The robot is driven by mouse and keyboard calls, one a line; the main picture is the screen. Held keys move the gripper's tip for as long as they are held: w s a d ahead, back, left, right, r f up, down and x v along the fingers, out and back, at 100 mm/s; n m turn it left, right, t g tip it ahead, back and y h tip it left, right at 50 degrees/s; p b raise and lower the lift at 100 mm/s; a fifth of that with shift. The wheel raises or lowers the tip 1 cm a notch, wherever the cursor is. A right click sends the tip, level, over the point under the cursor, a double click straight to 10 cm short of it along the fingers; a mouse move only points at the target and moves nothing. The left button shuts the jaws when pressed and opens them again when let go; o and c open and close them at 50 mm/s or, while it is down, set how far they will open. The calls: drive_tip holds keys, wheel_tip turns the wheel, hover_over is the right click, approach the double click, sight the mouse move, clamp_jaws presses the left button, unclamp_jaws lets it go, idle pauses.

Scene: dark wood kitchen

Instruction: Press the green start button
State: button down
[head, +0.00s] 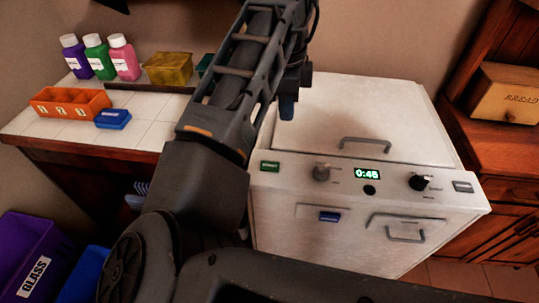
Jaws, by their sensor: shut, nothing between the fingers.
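The green start button (270,166) is a small rectangle at the left end of the control panel on the white machine (330,222). Its pale lettering is small. A display (367,174) on the same panel reads 0:45. My gripper (287,107) is partly hidden behind my arm. Its dark bluish fingertips are shut and point down, above and slightly right of the green button in the picture. They appear apart from the button, and I cannot tell their exact height over the machine.
Bottles and an orange tray (70,104) are on the tiled counter at left. A bread box (503,94) is at right.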

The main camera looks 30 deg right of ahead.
sight(271, 166)
drive_tip(key=a, duration=0.1)
drive_tip(key=a+r+y, duration=0.1)
drive_tip(key=a, duration=0.1)
drive_tip(key=shift+s+a, duration=0.15)
drive_tip(key=shift+a, duration=0.15)
wheel_tip(271, 166, down, 14)
drive_tip(key=b, duration=0.7)
drive_tip(key=shift+b, duration=0.3)
drive_tip(key=shift+f, duration=0.1)
